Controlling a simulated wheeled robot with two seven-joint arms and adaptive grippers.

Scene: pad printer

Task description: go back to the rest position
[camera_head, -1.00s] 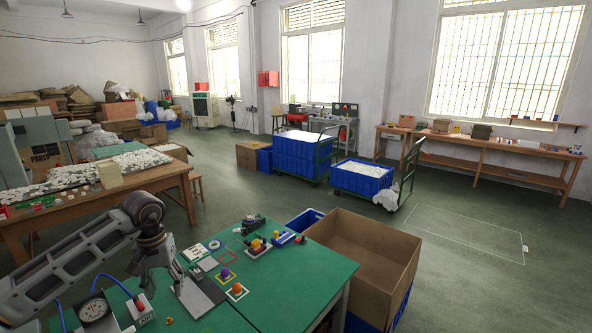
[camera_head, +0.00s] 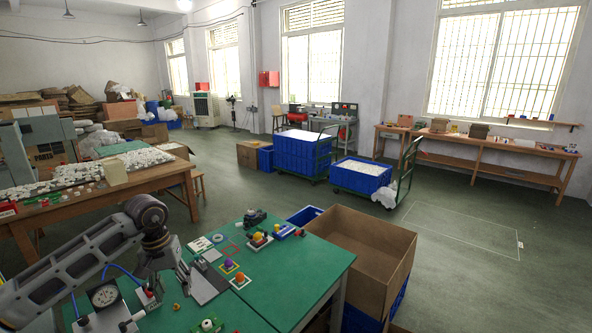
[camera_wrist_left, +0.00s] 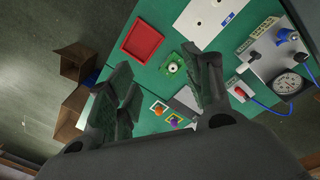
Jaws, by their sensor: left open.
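My left arm comes in from the left in the head view, with its left gripper (camera_head: 174,274) over the green worktable (camera_head: 290,280). In the left wrist view, the two dark fingers (camera_wrist_left: 168,90) are spread apart with nothing seen between them. They are above the table. A small green fixture with a white round part (camera_wrist_left: 173,67) lies beyond the fingertips. It also shows at the lower edge of the head view (camera_head: 208,325). My right gripper is not in view.
A dial gauge on a grey base (camera_head: 104,296) with a blue cable stands near my left arm. A purple ball (camera_head: 229,264) and an orange piece (camera_head: 239,277) sit in square frames. A red tray (camera_wrist_left: 141,39) lies on the table. An open cardboard box (camera_head: 365,240) stands right of it.

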